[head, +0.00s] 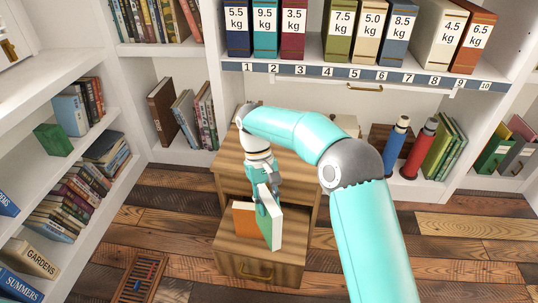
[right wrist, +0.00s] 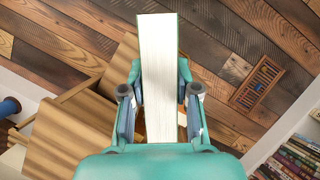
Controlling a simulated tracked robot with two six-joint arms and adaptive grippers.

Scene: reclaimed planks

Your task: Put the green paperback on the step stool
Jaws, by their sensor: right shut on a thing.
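The green paperback (head: 265,222) is upright over the lower step of the wooden step stool (head: 232,250). Its pale page edges face right in the head view. My right gripper (head: 265,190) is shut on its top part. In the right wrist view the page block (right wrist: 162,75) stands between the two fingers (right wrist: 160,110). The book's lower edge overlaps the lower step; I cannot tell whether it touches. An orange book (head: 243,221) stands on that step just left of the paperback. The stool's upper step is partly hidden by my right arm. My left gripper is out of view.
Bookshelves with books line the left and back. A blue bottle (head: 394,146) and a red bottle (head: 418,149) stand on the low back shelf at right. Plank floor around the stool is mostly clear.

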